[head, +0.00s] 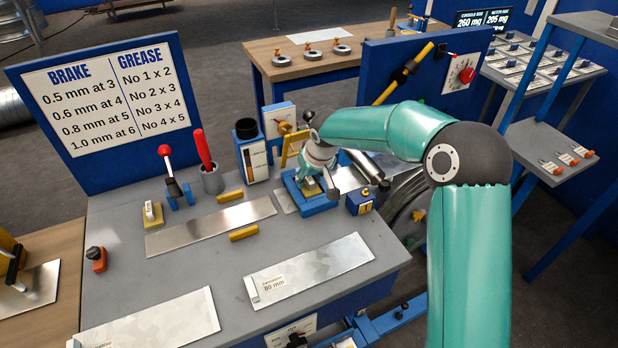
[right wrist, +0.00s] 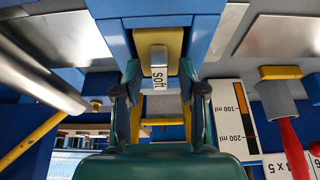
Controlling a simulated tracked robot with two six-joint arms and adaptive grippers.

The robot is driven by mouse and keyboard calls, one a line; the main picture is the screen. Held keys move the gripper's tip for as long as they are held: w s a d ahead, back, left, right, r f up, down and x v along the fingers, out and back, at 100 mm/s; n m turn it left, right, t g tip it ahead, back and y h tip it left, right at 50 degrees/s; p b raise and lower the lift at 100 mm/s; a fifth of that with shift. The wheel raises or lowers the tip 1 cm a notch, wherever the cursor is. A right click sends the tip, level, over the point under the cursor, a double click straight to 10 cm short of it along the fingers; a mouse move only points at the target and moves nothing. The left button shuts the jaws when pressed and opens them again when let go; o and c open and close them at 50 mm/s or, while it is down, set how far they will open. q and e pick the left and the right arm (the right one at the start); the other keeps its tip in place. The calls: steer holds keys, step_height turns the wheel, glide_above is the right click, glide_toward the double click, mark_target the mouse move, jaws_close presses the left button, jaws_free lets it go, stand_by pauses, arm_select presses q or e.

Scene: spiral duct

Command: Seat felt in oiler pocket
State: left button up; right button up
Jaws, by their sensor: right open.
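The felt, a yellow pad with a grey grip marked "soft" (right wrist: 159,66), lies between the blue walls of the oiler pocket (right wrist: 112,40) in the right wrist view. In the head view the felt (head: 310,187) shows partly at the blue oiler block (head: 318,208), under my right gripper (head: 318,180). In the right wrist view my right gripper (right wrist: 163,95) is open, its fingers on either side of the grip and apart from it. How deep the felt sits is hidden. A similar yellow pad with a grey grip (head: 152,213) lies at the bench's left. My left gripper is out of view.
The grey bench (head: 200,260) holds metal strips (head: 311,270), a red-handled tool in a cup (head: 210,172), a red-knobbed lever (head: 172,178), a gauge box (head: 251,155) and a small blue box (head: 360,201). Yellow bars lie between strips. The front middle has bare room.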

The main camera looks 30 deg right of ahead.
steer(key=shift+r, duration=0.15)
steer(key=v, duration=1.2)
steer(key=shift+b, duration=0.35)
